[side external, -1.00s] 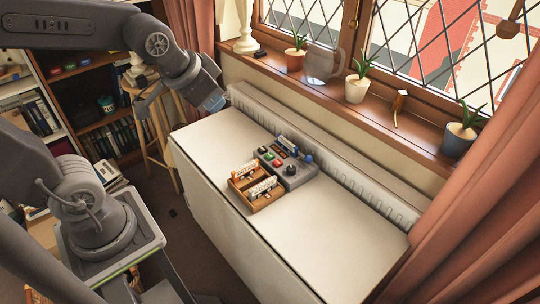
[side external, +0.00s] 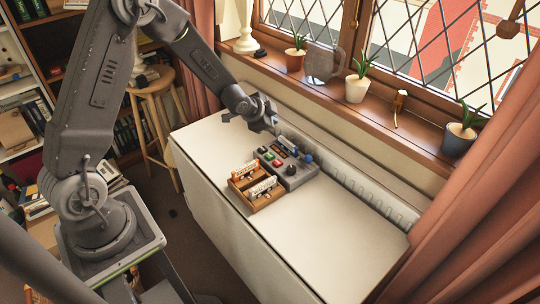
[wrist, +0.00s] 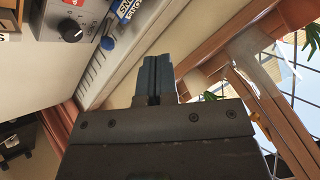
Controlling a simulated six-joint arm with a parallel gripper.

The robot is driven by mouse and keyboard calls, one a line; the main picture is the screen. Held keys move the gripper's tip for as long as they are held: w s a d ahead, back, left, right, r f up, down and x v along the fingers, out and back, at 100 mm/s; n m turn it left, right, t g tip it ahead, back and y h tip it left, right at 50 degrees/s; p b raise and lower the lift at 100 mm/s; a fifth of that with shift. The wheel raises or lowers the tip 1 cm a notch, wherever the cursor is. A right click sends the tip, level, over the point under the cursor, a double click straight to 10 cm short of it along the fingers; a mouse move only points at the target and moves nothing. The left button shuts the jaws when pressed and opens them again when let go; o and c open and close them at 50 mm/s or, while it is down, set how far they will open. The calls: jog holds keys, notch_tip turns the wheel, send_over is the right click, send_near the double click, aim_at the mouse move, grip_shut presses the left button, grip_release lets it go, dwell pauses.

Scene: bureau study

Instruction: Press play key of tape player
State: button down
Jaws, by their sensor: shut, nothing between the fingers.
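A wooden tray (side external: 268,203) with cassettes stands against the player's front left. A radiator (side external: 365,195) and a windowsill with potted plants (side external: 357,83) run behind the table. The table's right part (side external: 345,235) and left part (side external: 205,145) are clear.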

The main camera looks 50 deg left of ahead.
aim_at(271, 156)
jog(key=shift+w+a+f, duration=0.15)
jog(key=shift+f, duration=0.45)
jog(key=shift+w+a+f, duration=0.1)
jog(key=shift+w+f, duration=0.05)
jog(key=shift+f, duration=0.45)
jog(key=shift+f, duration=4.4)
jog(key=shift+f, duration=0.4)
jog(key=shift+f, duration=0.55)
jog(key=shift+r, duration=0.95)
